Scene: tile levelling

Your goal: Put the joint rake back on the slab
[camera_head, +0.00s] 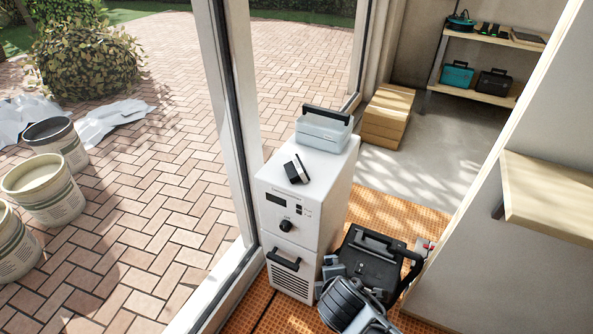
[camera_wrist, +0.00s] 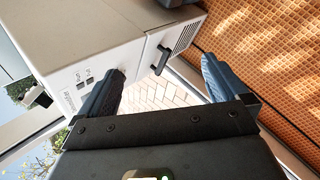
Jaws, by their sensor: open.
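I cannot clearly make out a joint rake in either view. A small black-and-white block (camera_head: 296,168) lies on top of the white cabinet (camera_head: 309,205); I cannot tell if it is the rake. I cannot single out the slab for sure; a bare grey concrete floor (camera_head: 420,172) shows behind the orange matting. My gripper (camera_head: 330,268) is low at the cabinet's right side, partly hidden by my arm. In the wrist view my gripper (camera_wrist: 160,82) is open, with nothing between its blue-grey fingers. The cabinet (camera_wrist: 100,45) shows beyond them.
A pale case with a dark handle (camera_head: 323,130) sits on the cabinet. A wooden shelf (camera_head: 550,195) juts out at right. Window frames stand left; buckets (camera_head: 45,190) are outside.

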